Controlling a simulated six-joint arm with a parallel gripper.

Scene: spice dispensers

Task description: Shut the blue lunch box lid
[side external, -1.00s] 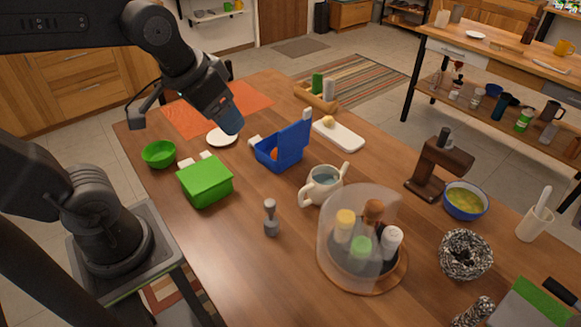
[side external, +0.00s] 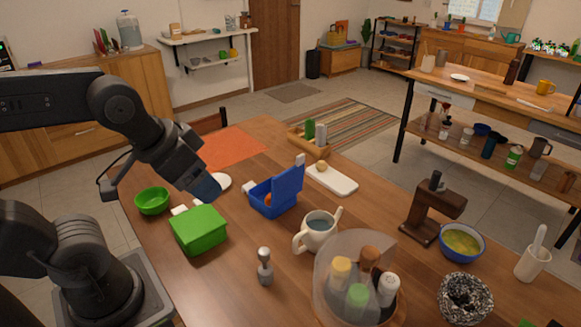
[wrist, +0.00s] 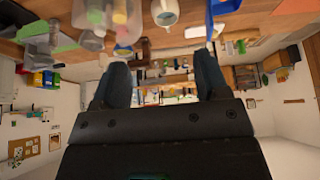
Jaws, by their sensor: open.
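The blue lunch box (side external: 268,200) stands on the wooden table with its lid (side external: 288,182) raised on the right side. Something orange shows inside it. The box also shows at the top edge of the wrist view (wrist: 224,6), partly cut off. My gripper (side external: 210,188) is in the air to the left of the box, apart from it, and overlaps the white plate in the side view. In the wrist view its two fingers (wrist: 161,85) are spread wide with nothing between them.
A closed green lunch box (side external: 199,230) and a green bowl (side external: 152,200) stand left of the blue box. A white mug (side external: 317,232) stands close in front. A white board (side external: 332,180) lies behind right. A clear-covered spice carousel (side external: 355,280) stands at front right.

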